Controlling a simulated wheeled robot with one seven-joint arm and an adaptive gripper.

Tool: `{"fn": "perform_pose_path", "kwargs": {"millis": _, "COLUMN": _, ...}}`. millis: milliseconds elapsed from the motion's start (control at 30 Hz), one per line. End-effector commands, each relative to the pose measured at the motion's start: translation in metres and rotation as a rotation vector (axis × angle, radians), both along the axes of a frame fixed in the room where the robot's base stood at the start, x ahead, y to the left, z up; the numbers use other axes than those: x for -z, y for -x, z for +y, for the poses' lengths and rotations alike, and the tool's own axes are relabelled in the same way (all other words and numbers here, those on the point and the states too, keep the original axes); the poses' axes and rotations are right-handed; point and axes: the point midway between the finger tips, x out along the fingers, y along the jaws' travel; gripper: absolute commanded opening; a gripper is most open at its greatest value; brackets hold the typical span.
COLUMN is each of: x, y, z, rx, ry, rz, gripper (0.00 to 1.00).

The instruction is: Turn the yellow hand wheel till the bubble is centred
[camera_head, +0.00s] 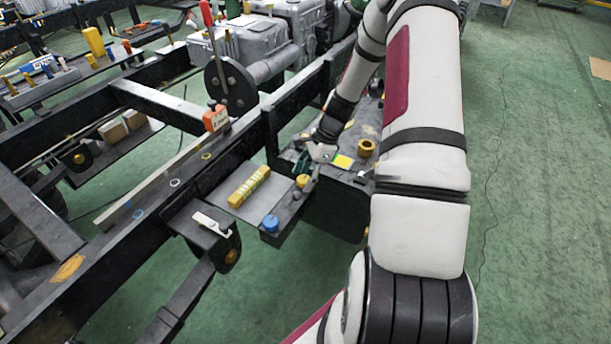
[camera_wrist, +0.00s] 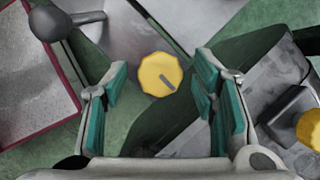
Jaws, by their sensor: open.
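The yellow hand wheel (camera_wrist: 160,73) shows in the wrist view as a round, scalloped knob with a dark mark from its middle toward the lower right. In the head view it is the small yellow knob (camera_head: 303,181) on a grey plate beside the dark frame rail. My gripper (camera_wrist: 163,68) is open, its teal pads left and right of the wheel in the picture, with nothing held. In the head view my gripper (camera_head: 309,167) is close above the wheel, partly hidden by my arm. A yellow bar like a spirit level (camera_head: 249,186) lies left of the wheel; its bubble is too small to see.
A blue knob (camera_head: 270,223) is below the wheel on the same plate. A yellow ring-shaped part (camera_head: 367,148) stands to the right. In the wrist view a grey ball-ended lever (camera_wrist: 50,22) is at upper left and another yellow part (camera_wrist: 310,128) at the right edge.

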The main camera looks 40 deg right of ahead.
Motion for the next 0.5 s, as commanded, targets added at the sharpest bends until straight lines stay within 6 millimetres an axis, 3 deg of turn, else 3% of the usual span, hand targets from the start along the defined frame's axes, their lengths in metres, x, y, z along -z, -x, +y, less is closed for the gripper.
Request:
{"fn": "perform_pose_path", "kwargs": {"millis": 167, "x": -0.0002, "y": -0.0001, "z": 0.0001, "rx": 0.0, "ry": 0.0, "rz": 0.0, "gripper": 0.53}}
{"fn": "perform_pose_path", "kwargs": {"millis": 367, "x": -0.0003, "y": 0.0, "z": 0.0, "rx": 0.0, "ry": 0.0, "rz": 0.0, "gripper": 0.1}}
{"fn": "perform_pose_path", "kwargs": {"millis": 400, "x": -0.0003, "y": 0.0, "z": 0.0, "rx": 0.0, "ry": 0.0, "rz": 0.0, "gripper": 0.06}}
{"fn": "perform_pose_path", "kwargs": {"millis": 500, "x": -0.0003, "y": 0.0, "z": 0.0, "rx": -0.001, "ry": 0.0, "rz": 0.0, "gripper": 0.06}}
